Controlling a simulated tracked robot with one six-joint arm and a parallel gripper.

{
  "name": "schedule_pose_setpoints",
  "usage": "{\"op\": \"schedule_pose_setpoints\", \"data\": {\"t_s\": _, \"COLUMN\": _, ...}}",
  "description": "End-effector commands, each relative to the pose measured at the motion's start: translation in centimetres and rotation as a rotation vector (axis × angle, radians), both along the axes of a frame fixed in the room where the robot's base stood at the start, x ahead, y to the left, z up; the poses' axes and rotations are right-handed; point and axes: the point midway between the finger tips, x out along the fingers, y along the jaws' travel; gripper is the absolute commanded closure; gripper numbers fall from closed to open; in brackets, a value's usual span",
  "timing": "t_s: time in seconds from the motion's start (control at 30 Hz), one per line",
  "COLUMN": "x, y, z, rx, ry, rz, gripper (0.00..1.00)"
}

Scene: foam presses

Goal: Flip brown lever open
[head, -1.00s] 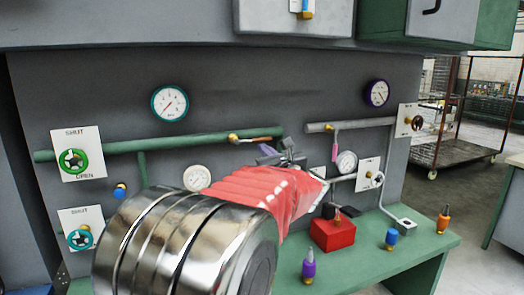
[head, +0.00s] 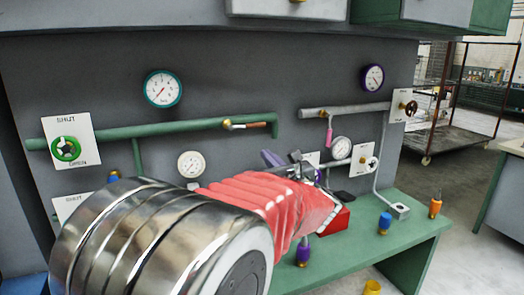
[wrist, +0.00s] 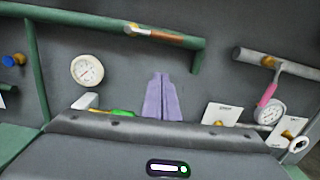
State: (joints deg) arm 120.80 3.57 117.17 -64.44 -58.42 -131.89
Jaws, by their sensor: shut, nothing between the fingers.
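The brown lever (head: 255,125) lies along the green pipe (head: 170,131), with its brass pivot at its left end and its brown handle pointing right. It also shows in the wrist view (wrist: 160,37), near the top. My gripper (head: 268,157) is below and slightly right of the lever, apart from it. In the wrist view its two purple fingers (wrist: 162,80) are side by side, shut and empty, below the pipe. My red-sleeved arm hides part of the bench in the head view.
Right of the lever the green pipe bends down. A pink lever (head: 329,134) hangs from a grey pipe (head: 345,110) farther right. Gauges (head: 191,164) are on the panel.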

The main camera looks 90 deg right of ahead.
Motion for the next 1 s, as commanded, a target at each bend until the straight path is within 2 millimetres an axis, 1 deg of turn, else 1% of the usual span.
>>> {"op": "schedule_pose_setpoints", "data": {"t_s": 0.03, "x": -0.4, "y": 0.9, "z": 0.0, "rx": 0.001, "ry": 0.001, "rz": -0.003, "gripper": 1.00}}
{"op": "schedule_pose_setpoints", "data": {"t_s": 0.1, "x": -0.6, "y": 1.8, "z": 0.0, "rx": 0.000, "ry": 0.000, "rz": -0.002, "gripper": 1.00}}
{"op": "schedule_pose_setpoints", "data": {"t_s": 0.2, "x": -0.9, "y": 2.8, "z": -0.2, "rx": 0.001, "ry": -0.001, "rz": 0.000, "gripper": 1.00}}
{"op": "schedule_pose_setpoints", "data": {"t_s": 0.3, "x": -1.1, "y": 3.4, "z": -0.1, "rx": 0.000, "ry": 0.000, "rz": 0.002, "gripper": 1.00}}
{"op": "schedule_pose_setpoints", "data": {"t_s": 1.0, "x": -0.9, "y": 3.4, "z": -0.2, "rx": 0.001, "ry": -0.001, "rz": 0.006, "gripper": 1.00}}
